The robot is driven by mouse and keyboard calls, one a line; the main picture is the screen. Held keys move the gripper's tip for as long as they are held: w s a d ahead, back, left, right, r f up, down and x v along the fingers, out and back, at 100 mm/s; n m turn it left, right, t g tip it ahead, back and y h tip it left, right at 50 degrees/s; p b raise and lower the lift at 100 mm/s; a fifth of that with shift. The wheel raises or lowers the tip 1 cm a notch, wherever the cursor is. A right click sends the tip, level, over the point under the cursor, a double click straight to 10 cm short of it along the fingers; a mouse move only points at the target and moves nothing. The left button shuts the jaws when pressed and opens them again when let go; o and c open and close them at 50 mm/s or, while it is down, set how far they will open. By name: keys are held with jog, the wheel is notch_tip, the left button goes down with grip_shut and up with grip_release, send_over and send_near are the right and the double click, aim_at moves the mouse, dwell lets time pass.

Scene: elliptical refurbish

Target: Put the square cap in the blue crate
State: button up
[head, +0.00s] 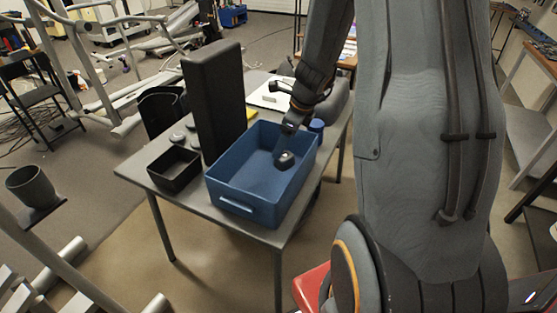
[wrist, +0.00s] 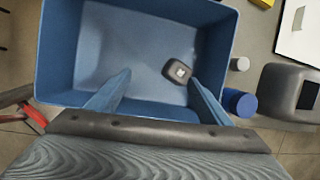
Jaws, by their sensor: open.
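The square cap (wrist: 178,72) is dark with rounded corners and a small pale centre. In the wrist view it shows against the inside of the blue crate (wrist: 70,60), close to the right finger. In the head view the cap (head: 286,160) appears inside the crate (head: 232,193), toward its far right end, just below my gripper (head: 284,146). Whether it rests on the crate floor is hard to tell. My gripper (wrist: 160,78) is open over the crate, its two fingers wide apart, with the cap not clamped between them.
The crate stands on a grey table (head: 150,172). A small black box (head: 174,170) and a tall dark block (head: 213,100) stand left of it. A blue round object (wrist: 240,102) and a grey device (wrist: 290,92) are beside the crate.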

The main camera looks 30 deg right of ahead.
jog(key=s+a+r+n+g, duration=0.1)
jog(key=s+a+n, duration=0.3)
jog(key=n, duration=0.5)
jog(key=s+a+r+n+g+h, duration=0.1)
jog(key=s+a+r+n, duration=0.2)
jog(key=s+a+n, duration=0.2)
jog(key=s+a+r+n, duration=0.2)
jog(key=s+a+n, duration=0.2)
jog(key=s+n, duration=0.5)
jog(key=n, duration=0.4)
jog(key=shift+s+a+r+n+g, duration=0.15)
jog(key=shift+a+r+n+g, duration=0.15)
jog(key=shift+g, duration=0.1)
